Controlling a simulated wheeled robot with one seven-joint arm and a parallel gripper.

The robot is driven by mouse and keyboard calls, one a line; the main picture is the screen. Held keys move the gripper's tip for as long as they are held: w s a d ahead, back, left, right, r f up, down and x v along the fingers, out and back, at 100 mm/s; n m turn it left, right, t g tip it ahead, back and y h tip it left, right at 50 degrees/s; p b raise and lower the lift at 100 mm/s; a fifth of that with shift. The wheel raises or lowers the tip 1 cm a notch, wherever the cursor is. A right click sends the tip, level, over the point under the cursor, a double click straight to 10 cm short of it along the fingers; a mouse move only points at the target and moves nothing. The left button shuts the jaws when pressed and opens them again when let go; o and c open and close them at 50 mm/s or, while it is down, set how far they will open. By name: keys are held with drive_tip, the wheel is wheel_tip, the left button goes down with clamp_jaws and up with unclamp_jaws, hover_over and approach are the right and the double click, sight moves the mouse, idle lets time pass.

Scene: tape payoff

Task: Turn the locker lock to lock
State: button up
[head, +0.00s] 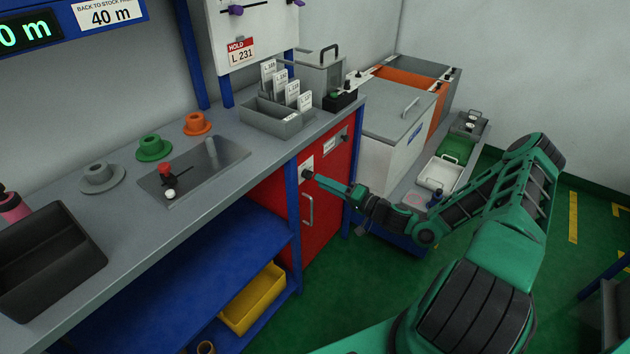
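The red locker (325,225) stands under the right end of the bench, with its door closed. A dark round lock (307,174) sits on a pale plate (307,164) at the upper left of the door. My gripper (318,179) reaches in from the right, with its tip at the lock. It looks close to or touching the lock; the view is too small to tell whether the fingers are around it or how the lock is turned. A metal door handle (308,210) is below the lock.
The grey bench top (225,185) is above and left of the locker, holding a card tray (273,122) and a dark bin (45,260). A blue shelf (190,280) and yellow bin (253,298) are left below. Green floor (420,310) is open near my arm.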

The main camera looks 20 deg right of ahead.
sight(308, 175)
drive_tip(key=shift+x, duration=1.95)
drive_tip(key=shift+c, duration=0.2)
clamp_jaws()
drive_tip(key=shift+m, duration=0.3)
drive_tip(key=m, duration=0.5)
drive_tip(key=shift+f, duration=0.1)
drive_tip(key=shift+o, duration=0.2)
unclamp_jaws()
